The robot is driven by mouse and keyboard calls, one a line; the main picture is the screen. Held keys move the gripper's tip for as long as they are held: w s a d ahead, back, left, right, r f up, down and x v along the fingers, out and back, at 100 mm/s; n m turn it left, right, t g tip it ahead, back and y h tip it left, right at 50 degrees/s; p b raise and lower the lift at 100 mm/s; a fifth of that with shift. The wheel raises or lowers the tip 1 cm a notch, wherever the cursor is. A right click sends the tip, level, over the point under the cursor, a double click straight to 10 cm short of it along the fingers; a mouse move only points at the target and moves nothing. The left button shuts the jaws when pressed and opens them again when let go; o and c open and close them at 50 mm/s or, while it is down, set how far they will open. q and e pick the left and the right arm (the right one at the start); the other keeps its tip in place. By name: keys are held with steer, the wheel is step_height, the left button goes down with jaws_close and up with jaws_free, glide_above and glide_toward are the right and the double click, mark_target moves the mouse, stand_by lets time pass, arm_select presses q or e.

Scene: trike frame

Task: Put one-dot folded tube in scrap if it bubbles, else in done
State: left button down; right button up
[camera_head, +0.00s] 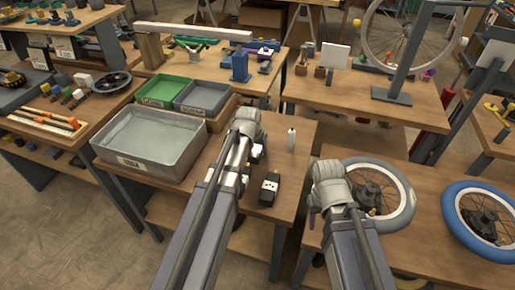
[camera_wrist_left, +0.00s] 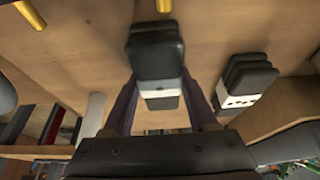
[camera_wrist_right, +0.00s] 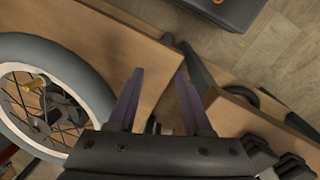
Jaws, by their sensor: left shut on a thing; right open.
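My left gripper (camera_wrist_left: 162,108) is shut on a black folded tube (camera_wrist_left: 157,50) with a white band. No dot shows on that band from here. In the head view my left gripper is over the table right of the water basin, its fingers and the tube mostly hidden by the arm. Another black folded tube (camera_head: 269,188) with dots on its white band lies on that table; it also shows in the left wrist view (camera_wrist_left: 247,80). A green tray (camera_head: 160,103) and a grey tray (camera_head: 205,111) stand behind the metal basin (camera_head: 190,180); their labels are too small to read. My right gripper (camera_wrist_right: 158,100) is open and empty.
A gap separates the two front tables.

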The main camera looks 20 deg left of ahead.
mark_target(257, 146)
arm_select(q)
steer(key=shift+r+p, duration=5.15)
steer(key=shift+r, duration=0.1)
steer(key=shift+f+b, duration=0.35)
step_height(257, 146, down, 6)
steer(key=b, duration=0.6)
steer(key=shift+f, duration=0.1)
step_height(257, 146, down, 4)
steer(key=b, duration=0.3)
steer(key=shift+r+b, duration=0.2)
steer(key=shift+b, duration=0.2)
